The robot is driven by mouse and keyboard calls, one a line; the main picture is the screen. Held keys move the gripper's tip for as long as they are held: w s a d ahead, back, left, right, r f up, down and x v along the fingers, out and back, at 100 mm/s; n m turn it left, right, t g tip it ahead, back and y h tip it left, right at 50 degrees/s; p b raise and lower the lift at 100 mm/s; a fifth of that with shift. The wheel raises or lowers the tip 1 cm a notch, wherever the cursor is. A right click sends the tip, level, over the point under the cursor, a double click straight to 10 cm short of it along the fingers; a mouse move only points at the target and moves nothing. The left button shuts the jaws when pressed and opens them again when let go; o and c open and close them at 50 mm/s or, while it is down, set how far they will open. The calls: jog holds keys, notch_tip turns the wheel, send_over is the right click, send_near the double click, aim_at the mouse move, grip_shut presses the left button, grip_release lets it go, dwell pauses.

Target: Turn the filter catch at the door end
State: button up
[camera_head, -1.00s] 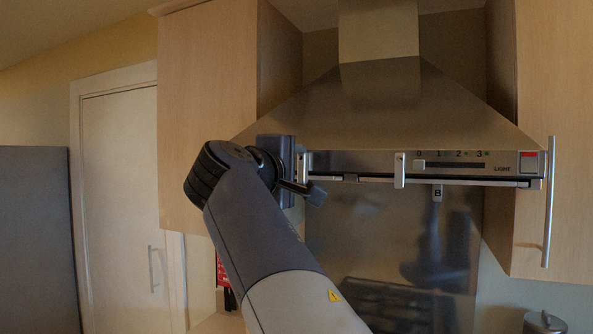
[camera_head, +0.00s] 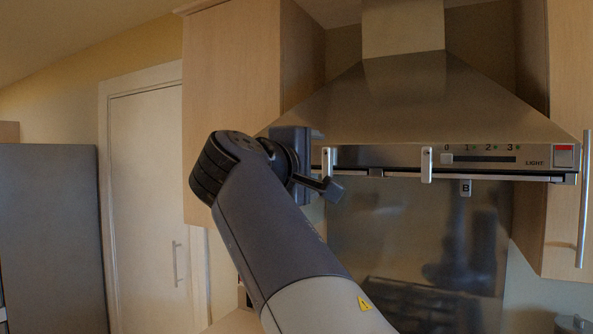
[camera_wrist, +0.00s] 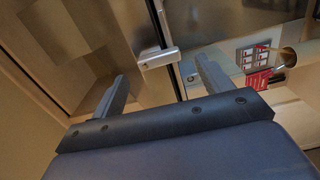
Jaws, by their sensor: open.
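The range hood has a silver front rail with two upright catches. The catch at the door end (camera_head: 327,163) is at the left end of the rail, and the other catch (camera_head: 427,165) is near the middle. Both look upright. My gripper (camera_head: 333,189) is just left of and below the door-end catch, partly covering the hood's left end. In the wrist view my gripper (camera_wrist: 161,73) is open, with one finger on each side. A silver catch (camera_wrist: 160,58) shows between and beyond the fingertips; I cannot tell whether either finger touches it.
The hood front has a slider (camera_head: 482,159) and a red light switch (camera_head: 564,155). A tag marked B (camera_head: 465,188) hangs below the rail. A cupboard (camera_head: 235,110) stands close left of the hood. A red label (camera_wrist: 260,78) and a rounded metallic object (camera_wrist: 283,60) show at right.

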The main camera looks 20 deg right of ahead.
aim_at(324, 163)
jog(key=b+v, duration=0.1)
jog(key=v, duration=0.6)
jog(key=shift+s+a, duration=0.2)
jog(key=shift+a, duration=0.05)
jog(key=shift+d, duration=0.1)
jog(key=shift+p+x, duration=1.15)
jog(key=shift+x, duration=4.25)
jog(key=shift+a, duration=0.2)
